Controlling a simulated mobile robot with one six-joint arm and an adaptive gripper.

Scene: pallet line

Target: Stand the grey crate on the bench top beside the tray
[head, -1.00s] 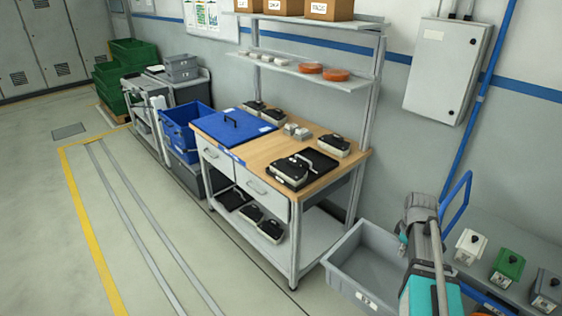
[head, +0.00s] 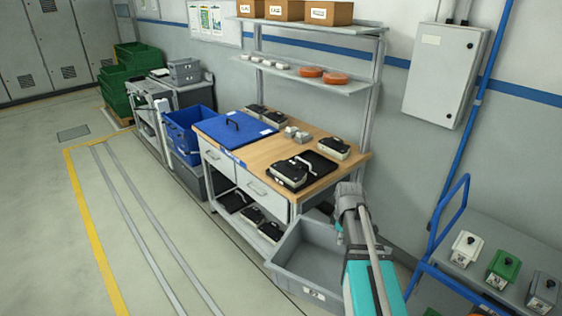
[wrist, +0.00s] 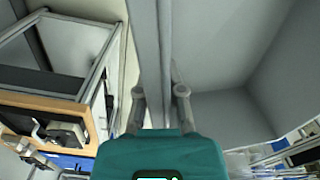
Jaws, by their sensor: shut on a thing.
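The grey crate (head: 287,277) is in front of the bench's right end in the head view, upright, open-topped and apparently empty, below the bench top. It fills the right of the wrist view (wrist: 225,45). My gripper (wrist: 160,93) is shut on the crate's rim, one finger on each side; in the head view my arm hides the fingers. The wooden bench top (head: 268,152) carries a flat black tray-like piece (head: 323,161) near its right end, with a black-and-cream device on its near left. I cannot tell whether the crate touches the floor.
A blue panel with a handle (head: 215,133) covers the bench top's left. Small blocks and more devices (head: 333,147) stand behind. A shelf (head: 310,73) rises over the back edge. A blue-handled trolley (head: 450,262) with several boxes stands at right. Floor at left is clear.

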